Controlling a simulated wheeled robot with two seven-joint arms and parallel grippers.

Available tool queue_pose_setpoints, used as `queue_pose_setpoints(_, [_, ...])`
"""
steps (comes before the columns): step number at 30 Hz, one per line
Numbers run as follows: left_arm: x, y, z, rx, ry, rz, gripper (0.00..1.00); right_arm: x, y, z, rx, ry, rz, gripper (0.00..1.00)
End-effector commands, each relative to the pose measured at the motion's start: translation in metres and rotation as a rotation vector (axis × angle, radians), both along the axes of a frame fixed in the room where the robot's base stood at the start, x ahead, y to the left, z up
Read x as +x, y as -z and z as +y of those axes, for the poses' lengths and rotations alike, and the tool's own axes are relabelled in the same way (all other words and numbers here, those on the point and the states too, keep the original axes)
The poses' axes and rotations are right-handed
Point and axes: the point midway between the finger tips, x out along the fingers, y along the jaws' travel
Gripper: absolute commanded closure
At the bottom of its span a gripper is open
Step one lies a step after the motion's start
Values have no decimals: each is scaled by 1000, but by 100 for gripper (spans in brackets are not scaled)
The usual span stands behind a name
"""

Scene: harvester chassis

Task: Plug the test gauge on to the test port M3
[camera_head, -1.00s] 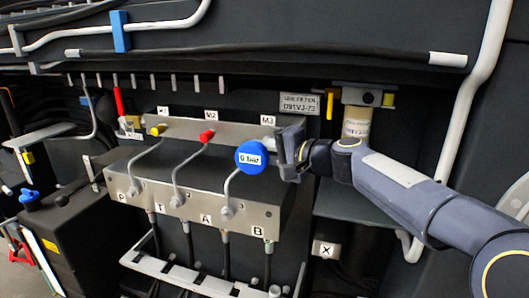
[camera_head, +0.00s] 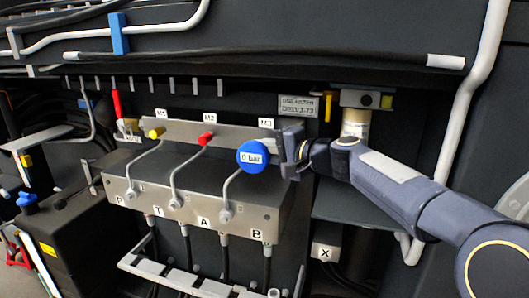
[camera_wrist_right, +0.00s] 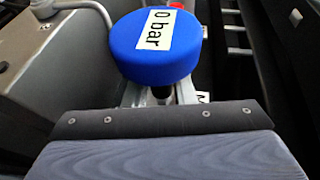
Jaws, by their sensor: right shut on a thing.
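The test gauge (camera_head: 253,155) is a round blue disc with a white "0 bar" label. My right gripper (camera_head: 284,155) is shut on it, and the gauge sits in front of the right end of the grey port rail. In the right wrist view the gauge (camera_wrist_right: 155,45) is beyond the gripper edge, with metal parts below it. The M3 label (camera_head: 266,122) shows just above the gauge; the M3 port itself is hidden behind gauge and gripper. I cannot tell whether the gauge touches the port. My left gripper is not in view.
The rail also carries a yellow cap (camera_head: 157,133) under M1 and a red cap (camera_head: 206,139) under M2. Bent grey pipes run down to the valve block (camera_head: 190,205) marked P, T, A, B. A filter (camera_head: 355,122) stands behind my right arm.

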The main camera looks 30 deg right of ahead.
Motion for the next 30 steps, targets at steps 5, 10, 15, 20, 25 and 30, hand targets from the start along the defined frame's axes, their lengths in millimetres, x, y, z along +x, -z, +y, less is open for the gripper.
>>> queue_pose_setpoints(5, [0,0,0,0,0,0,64,3,-1,-3,1,1,-2,100])
queue_pose_setpoints(10, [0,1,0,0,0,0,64,5,-1,-6,0,2,-1,100])
queue_pose_setpoints(15, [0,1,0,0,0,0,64,5,-1,-7,0,2,-2,72])
queue_pose_setpoints(20, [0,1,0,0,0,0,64,5,-1,-7,0,2,-1,52])
queue_pose_setpoints(25, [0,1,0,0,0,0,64,5,-1,-6,0,1,-1,51])
queue_pose_setpoints(30, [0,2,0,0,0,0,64,1,0,-8,-1,2,-1,51])
